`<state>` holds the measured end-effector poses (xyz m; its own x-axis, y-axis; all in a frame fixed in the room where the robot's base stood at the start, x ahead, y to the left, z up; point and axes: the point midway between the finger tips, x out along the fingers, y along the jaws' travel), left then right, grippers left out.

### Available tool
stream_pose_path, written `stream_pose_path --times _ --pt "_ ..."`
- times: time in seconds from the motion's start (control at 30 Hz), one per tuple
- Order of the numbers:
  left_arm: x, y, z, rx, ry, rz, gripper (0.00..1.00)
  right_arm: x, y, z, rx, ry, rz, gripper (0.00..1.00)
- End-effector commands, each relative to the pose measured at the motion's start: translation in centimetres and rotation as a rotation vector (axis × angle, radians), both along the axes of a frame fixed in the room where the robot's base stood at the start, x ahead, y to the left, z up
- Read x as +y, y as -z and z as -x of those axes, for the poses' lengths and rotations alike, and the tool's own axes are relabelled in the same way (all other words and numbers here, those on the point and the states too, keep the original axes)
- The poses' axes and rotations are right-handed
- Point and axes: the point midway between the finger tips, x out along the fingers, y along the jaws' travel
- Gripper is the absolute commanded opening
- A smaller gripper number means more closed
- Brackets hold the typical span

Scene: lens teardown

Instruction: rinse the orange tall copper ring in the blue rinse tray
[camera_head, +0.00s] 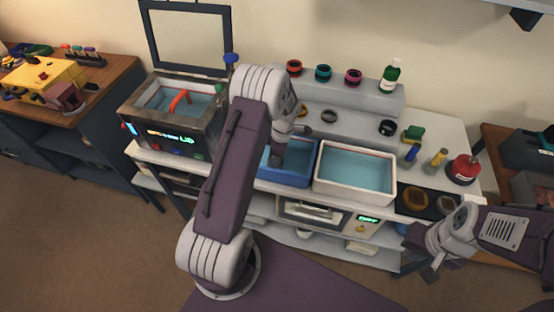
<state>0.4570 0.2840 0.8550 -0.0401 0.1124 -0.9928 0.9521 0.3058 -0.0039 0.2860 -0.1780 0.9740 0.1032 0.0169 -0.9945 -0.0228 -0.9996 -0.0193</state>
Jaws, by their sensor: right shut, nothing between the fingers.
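The blue rinse tray (290,180) stands on the white bench, filled with water and partly hidden by my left arm. My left gripper (277,156) points down over the tray. Its fingertips are too small and dark to tell whether they hold anything. An orange-red ring (294,67) sits at the left end of the upper shelf; I cannot tell whether it is the tall copper ring. No other orange ring shows clearly in the tray. My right gripper (432,271) is shut and empty, in front of the bench at the right.
A white tray (355,196) of water stands right of the blue one. An ultrasonic bath (176,140) with an open lid and an orange handle is at left.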

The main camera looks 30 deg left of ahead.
Motion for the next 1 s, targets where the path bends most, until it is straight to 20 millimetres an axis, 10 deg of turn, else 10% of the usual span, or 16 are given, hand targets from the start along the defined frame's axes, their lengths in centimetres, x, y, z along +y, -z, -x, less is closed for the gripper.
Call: stream_pose_path --times 1.0 --pt "0.0 0.0 0.0 -0.001 0.0 0.0 0.11 0.0 0.2 0.0 0.0 0.0 0.0 0.0"
